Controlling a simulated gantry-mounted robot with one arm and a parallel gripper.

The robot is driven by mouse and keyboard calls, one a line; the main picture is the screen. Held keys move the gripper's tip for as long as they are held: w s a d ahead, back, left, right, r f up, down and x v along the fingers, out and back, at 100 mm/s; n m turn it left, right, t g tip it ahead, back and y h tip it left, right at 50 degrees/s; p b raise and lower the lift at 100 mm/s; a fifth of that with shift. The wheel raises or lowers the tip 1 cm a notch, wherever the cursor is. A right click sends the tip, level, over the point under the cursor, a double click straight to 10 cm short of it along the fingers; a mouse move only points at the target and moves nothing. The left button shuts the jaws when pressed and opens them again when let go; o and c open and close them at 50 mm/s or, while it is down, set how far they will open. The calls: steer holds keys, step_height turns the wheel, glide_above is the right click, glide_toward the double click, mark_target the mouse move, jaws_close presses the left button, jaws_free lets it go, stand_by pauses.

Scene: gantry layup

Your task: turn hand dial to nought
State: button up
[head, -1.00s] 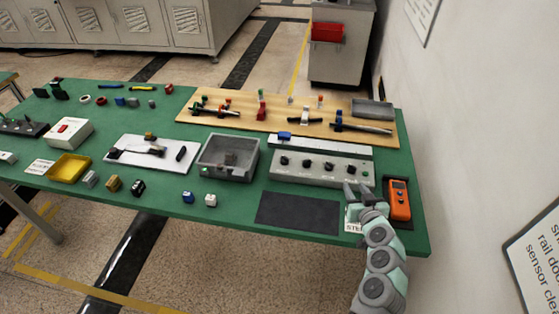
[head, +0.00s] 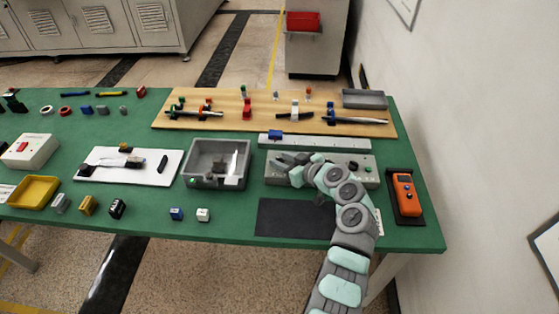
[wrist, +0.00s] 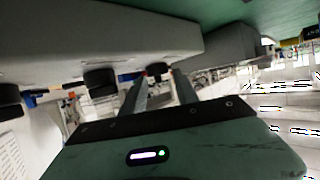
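The grey control panel (head: 272,180) stands near the right of the green table, with a row of black dials. My arm covers much of it in the head view. My gripper (head: 281,162) is at the panel's left part. In the wrist view the picture is upside down, and my gripper (wrist: 159,80) has its two fingers apart. A black dial (wrist: 158,68) shows in the gap near the fingertips; I cannot tell if they touch it. Another dial (wrist: 101,80) sits left of the fingers. The dial markings cannot be read, so which one is the hand dial is unclear.
A black mat (head: 285,218) lies in front, free of objects. An orange handheld device (head: 404,194) lies to the right.

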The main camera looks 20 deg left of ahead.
steer(key=shift+x, duration=0.8)
jaws_close()
